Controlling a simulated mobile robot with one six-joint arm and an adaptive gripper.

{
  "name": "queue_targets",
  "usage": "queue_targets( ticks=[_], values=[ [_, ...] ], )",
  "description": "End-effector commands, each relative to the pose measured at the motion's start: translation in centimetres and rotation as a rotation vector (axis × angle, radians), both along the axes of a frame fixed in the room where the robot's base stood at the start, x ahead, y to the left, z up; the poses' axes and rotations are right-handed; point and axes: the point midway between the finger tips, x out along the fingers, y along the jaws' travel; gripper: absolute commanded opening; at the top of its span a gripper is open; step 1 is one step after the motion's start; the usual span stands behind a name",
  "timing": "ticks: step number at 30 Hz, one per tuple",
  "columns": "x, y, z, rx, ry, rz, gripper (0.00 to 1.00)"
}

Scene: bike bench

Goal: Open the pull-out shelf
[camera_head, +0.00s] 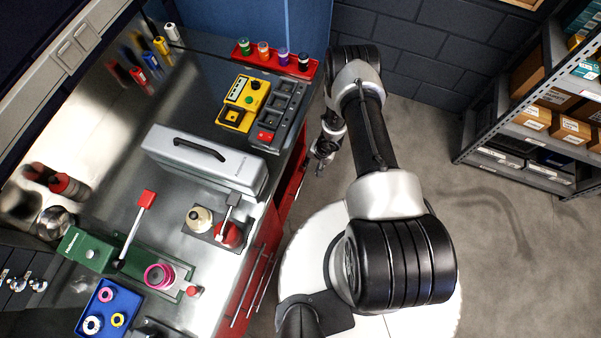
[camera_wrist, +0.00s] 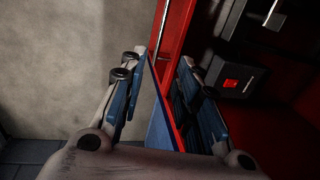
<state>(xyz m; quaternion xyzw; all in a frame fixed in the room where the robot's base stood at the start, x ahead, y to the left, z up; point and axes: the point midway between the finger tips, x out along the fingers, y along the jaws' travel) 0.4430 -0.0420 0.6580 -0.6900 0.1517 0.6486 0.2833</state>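My gripper (camera_head: 322,160) hangs beside the bench's red front, near its far end, in the head view. In the wrist view its two blue-padded fingers (camera_wrist: 160,68) are apart, on either side of a red panel edge with a blue face below it. I cannot tell whether they touch it. A thin silver bar handle (camera_wrist: 168,28) runs along the red panel. To the right is a dark recess with a second silver handle (camera_wrist: 275,14) and a black box with a red patch (camera_wrist: 231,84). I cannot tell which part is the pull-out shelf.
The bench top (camera_head: 185,90) carries a silver case (camera_head: 205,160), a yellow tester (camera_head: 243,103) and a red tray of spools (camera_head: 276,60). More red fronts with long handles (camera_head: 262,281) run along the near side.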

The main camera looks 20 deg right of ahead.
Motion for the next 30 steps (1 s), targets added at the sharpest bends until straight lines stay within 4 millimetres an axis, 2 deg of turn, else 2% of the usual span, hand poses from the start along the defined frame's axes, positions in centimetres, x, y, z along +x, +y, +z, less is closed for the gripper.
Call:
queue_targets(
  ticks=[5, 18, 24, 30],
  values=[
    [0.1, 0.2, -1.6, 0.0, 0.0, 0.0, 0.3],
    [1.1, 1.5, -10.3, -0.001, -0.001, 0.002, 0.3],
    [1.5, 2.1, -13.7, 0.0, 0.0, 0.002, 0.3],
    [1.8, 2.5, -16.1, -0.001, -0.001, 0.002, 0.3]
  ],
)
